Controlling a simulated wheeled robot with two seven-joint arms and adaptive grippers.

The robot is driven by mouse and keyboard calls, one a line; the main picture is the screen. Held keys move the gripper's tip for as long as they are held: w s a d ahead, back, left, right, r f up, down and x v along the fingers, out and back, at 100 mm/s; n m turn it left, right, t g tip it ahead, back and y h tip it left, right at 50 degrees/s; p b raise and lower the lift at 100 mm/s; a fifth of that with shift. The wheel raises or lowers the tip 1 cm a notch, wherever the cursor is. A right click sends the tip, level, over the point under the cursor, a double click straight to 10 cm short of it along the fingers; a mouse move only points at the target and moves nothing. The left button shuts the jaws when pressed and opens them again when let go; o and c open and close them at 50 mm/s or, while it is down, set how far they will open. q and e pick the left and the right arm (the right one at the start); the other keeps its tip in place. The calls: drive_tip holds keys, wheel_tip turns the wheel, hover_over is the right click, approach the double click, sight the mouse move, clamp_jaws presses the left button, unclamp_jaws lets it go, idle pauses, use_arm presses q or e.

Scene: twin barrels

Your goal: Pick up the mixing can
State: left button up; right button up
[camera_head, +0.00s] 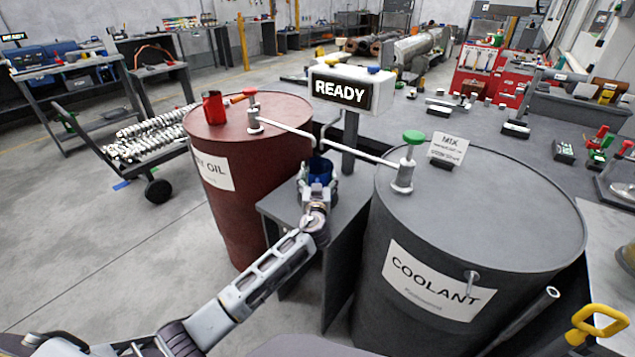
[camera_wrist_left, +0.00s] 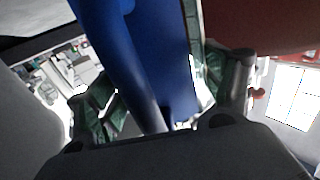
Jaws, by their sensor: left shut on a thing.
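The blue can (camera_head: 321,168), which I take for the mixing can, is between the two barrels, below the pipes with the valves. My left gripper (camera_head: 317,186) reaches it from the front and is shut on it, hiding its lower part. In the left wrist view the blue can (camera_wrist_left: 180,60) fills the middle, with its curved handle (camera_wrist_left: 125,60) running down between the fingers of my left gripper (camera_wrist_left: 170,112). I cannot tell whether the can touches the stand. My right gripper is not in view.
The red oil barrel (camera_head: 250,140) stands left, with a red can (camera_head: 213,107) on top. The grey coolant barrel (camera_head: 490,205) stands right, with a green-knobbed valve (camera_head: 405,165). A READY sign (camera_head: 340,90) rises behind. A dark stand (camera_head: 340,225) is between the barrels.

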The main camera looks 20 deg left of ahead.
use_arm(q)
drive_tip(key=shift+r, duration=0.45)
drive_tip(key=shift+r+p, duration=0.4)
drive_tip(key=shift+r, duration=0.2)
drive_tip(key=shift+s+d+r+p, duration=0.15)
drive_tip(key=shift+s+r+p, duration=0.15)
drive_tip(key=shift+r, duration=0.3)
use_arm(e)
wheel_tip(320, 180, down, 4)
use_arm(q)
drive_tip(key=v, duration=0.6)
drive_tip(key=shift+s, duration=0.2)
drive_tip(key=b, duration=0.3)
approach(318, 175)
drive_tip(key=shift+v, duration=2.95)
drive_tip(key=shift+r, duration=0.1)
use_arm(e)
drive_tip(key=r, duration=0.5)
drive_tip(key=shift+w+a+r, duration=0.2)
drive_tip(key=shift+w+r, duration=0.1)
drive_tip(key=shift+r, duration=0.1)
